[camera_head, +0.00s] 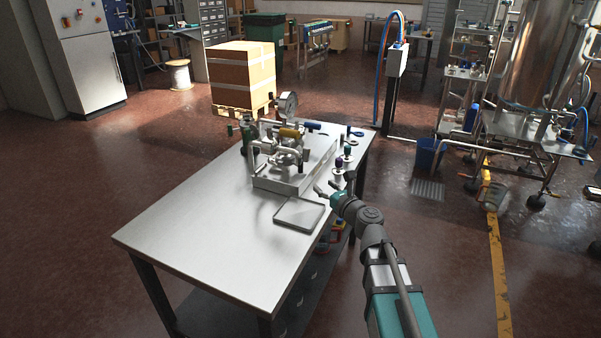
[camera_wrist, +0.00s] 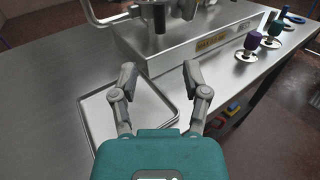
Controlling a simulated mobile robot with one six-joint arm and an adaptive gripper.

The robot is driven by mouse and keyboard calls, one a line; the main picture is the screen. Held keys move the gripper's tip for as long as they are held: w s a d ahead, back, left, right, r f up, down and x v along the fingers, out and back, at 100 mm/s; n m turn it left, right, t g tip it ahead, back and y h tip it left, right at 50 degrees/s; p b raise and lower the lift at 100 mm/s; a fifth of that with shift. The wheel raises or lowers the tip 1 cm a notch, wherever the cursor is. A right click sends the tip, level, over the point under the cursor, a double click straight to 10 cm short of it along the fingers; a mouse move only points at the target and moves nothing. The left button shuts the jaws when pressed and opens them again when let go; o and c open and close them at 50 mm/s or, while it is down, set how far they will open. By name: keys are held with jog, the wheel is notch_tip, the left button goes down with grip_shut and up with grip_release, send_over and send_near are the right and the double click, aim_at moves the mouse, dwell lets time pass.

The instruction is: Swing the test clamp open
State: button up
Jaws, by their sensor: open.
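A metal test rig (camera_head: 283,172) with pipes, fittings and a round gauge (camera_head: 287,105) stands on the steel table (camera_head: 190,235). A yellow handle (camera_head: 290,133) and a blue handle (camera_head: 312,126) show on its upper part. I cannot tell which part is the test clamp. In the wrist view, the rig's base (camera_wrist: 190,48) lies beyond my fingertips and its upper part is cut off. My gripper (camera_wrist: 159,70) is open and empty, above the table by the rig's near right side. It also shows in the head view (camera_head: 334,184).
A shallow metal tray (camera_head: 300,214) lies in front of the rig, partly under my gripper in the wrist view. Small purple-topped (camera_wrist: 249,43) and green-topped (camera_wrist: 273,33) fittings stand right of the rig. The table's near left part is clear.

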aim_at(302, 167)
jog(key=shift+w, duration=0.15)
jog(key=x, duration=1.3)
jog(key=shift+w+a, duration=0.2)
jog(key=shift+a, duration=0.1)
grip_shut()
dwell(0.4)
